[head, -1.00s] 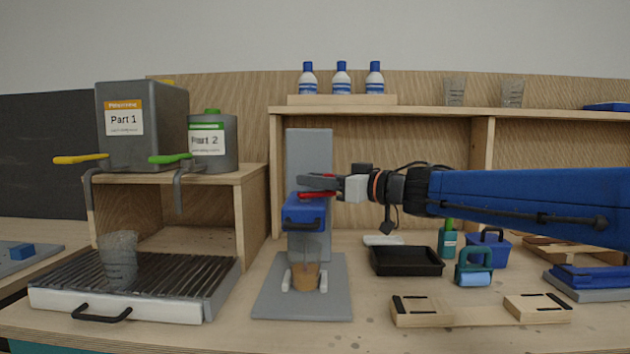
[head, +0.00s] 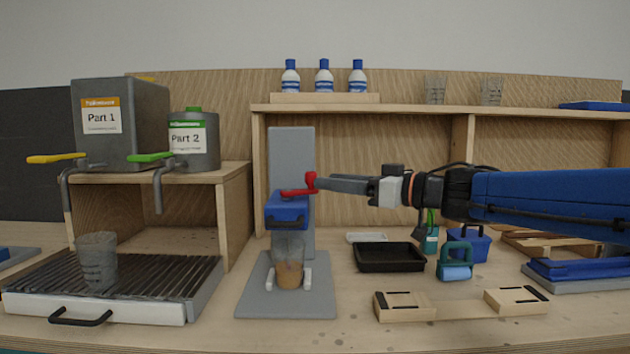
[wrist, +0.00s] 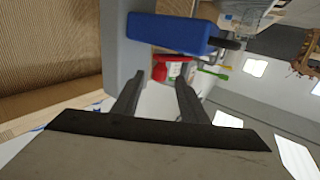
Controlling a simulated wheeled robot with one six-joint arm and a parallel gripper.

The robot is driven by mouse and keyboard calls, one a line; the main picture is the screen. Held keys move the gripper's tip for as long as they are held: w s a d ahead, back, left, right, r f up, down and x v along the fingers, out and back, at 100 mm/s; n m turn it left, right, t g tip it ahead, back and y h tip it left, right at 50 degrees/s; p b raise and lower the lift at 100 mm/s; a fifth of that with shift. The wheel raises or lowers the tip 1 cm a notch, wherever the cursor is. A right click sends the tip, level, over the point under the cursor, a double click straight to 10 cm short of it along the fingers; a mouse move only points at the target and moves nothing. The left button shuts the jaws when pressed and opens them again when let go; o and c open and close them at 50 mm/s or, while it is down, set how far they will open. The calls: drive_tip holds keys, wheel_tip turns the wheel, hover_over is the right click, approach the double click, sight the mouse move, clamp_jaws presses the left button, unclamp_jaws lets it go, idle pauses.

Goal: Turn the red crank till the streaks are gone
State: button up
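The red crank (head: 300,191) sits on top of the blue mixer head (head: 287,211), with its upright knob at the right end. It also shows in the wrist view (wrist: 160,70), beyond my fingertips. My gripper (head: 320,183) is just right of the knob, level with it. In the wrist view my two fingers (wrist: 160,82) are apart with nothing clearly held between them. A clear cup (head: 289,272) with tan-brown contents stands under the head between two white holders. Whether the contents are streaked is too small to tell.
A black tray (head: 390,257), a teal-handled roller (head: 454,263) and wooden blocks (head: 402,306) lie right of the mixer. A drip grate (head: 140,275) with a clear cup (head: 97,260) is at left, below the Part 1 (head: 115,135) and Part 2 (head: 190,148) containers.

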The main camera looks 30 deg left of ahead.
drive_tip(key=d, duration=0.7)
drive_tip(key=shift+s+d, duration=0.15)
drive_tip(key=shift+d, duration=0.1)
